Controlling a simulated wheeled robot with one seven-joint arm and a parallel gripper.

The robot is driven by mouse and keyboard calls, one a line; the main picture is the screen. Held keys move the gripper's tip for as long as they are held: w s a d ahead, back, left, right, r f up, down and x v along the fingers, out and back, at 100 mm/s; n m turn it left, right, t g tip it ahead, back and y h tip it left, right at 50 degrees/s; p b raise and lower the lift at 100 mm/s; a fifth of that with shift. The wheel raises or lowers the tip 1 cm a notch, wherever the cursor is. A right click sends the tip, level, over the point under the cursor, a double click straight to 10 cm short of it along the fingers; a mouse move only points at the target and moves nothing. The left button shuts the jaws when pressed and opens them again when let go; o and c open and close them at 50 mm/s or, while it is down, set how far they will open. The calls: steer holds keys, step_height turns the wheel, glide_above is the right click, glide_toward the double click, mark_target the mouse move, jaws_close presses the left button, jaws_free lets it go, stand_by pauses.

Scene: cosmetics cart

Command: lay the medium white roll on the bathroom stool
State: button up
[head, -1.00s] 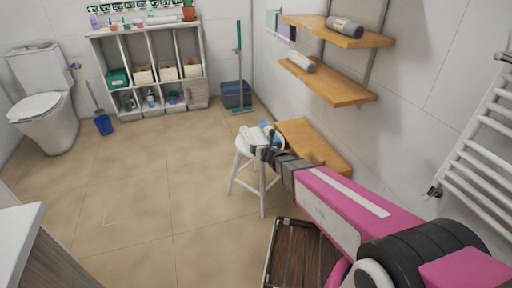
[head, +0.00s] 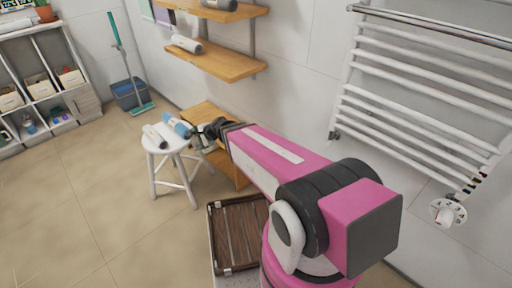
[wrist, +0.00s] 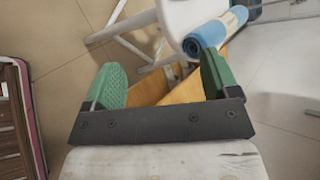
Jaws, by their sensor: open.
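The white bathroom stool (head: 160,147) stands left of my gripper (head: 208,137) in the head view. On its seat lie a white roll (head: 153,136) with a dark end and a blue roll (head: 178,125). In the wrist view, the stool (wrist: 180,16) is at the top, with the blue-and-white roll (wrist: 218,32) at its edge, beyond the right fingertip. My gripper (wrist: 162,78) has its green fingers wide apart, with nothing held between them. A white roll (head: 186,43) lies on the middle wall shelf. I cannot tell which white roll is the medium one.
A grey roll (head: 221,4) lies on the upper wall shelf (head: 240,10). A low wooden shelf (head: 203,112) is behind the stool. The floor left of the stool is clear.

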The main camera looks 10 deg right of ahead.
steer(key=s+d+n+g+h, duration=0.2)
steer(key=s+d+n+h, duration=0.2)
steer(key=d, duration=0.8)
steer(key=s+d+n+g+h, duration=0.3)
steer(key=s+d+n+h, duration=0.2)
steer(key=d, duration=0.8)
steer(key=s+n, duration=0.2)
steer(key=n, duration=0.1)
steer(key=shift+g, duration=0.3)
